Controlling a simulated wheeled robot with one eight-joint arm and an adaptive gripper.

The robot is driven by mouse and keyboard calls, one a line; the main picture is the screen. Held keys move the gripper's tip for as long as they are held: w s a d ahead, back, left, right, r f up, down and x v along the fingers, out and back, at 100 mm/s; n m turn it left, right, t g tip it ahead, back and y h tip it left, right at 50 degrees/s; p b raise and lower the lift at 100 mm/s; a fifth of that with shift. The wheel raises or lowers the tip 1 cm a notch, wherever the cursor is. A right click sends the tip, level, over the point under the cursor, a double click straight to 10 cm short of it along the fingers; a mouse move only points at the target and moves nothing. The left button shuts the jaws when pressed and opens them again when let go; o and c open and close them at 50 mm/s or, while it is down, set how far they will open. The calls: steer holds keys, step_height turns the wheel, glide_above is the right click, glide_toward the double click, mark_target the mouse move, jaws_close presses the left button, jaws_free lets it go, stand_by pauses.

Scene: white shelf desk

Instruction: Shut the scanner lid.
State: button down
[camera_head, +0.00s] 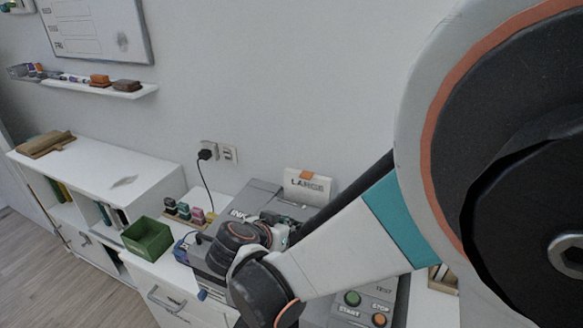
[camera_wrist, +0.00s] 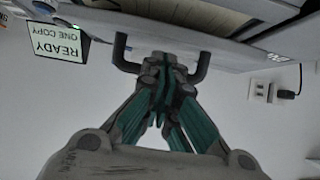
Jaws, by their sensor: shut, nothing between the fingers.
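My gripper (camera_wrist: 166,72) is shut and empty in the wrist view, its fingertips together between the two ends of a dark U-shaped handle (camera_wrist: 203,66). The handle is on the edge of a pale slab (camera_wrist: 238,57) that looks like the scanner lid; whether the fingers touch it I cannot tell. The wrist view is upside down. In the head view my arm covers much of the grey machine (camera_head: 262,196), and the fingertips and the lid's angle are not clear there. A lit screen (camera_wrist: 55,40) reads READY, ONE COPY.
A green box (camera_head: 147,238) stands on the low white cabinet, beside several small coloured stamps (camera_head: 190,212). A card marked LARGE (camera_head: 308,186) stands at the back. START and STOP buttons (camera_head: 352,298) are at the machine's front right. A wall socket (camera_wrist: 258,90) has a plug beside it.

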steer(key=shift+s+a+f+b, duration=0.15)
steer(key=shift+s+f+b, duration=0.2)
steer(key=shift+f, duration=0.35)
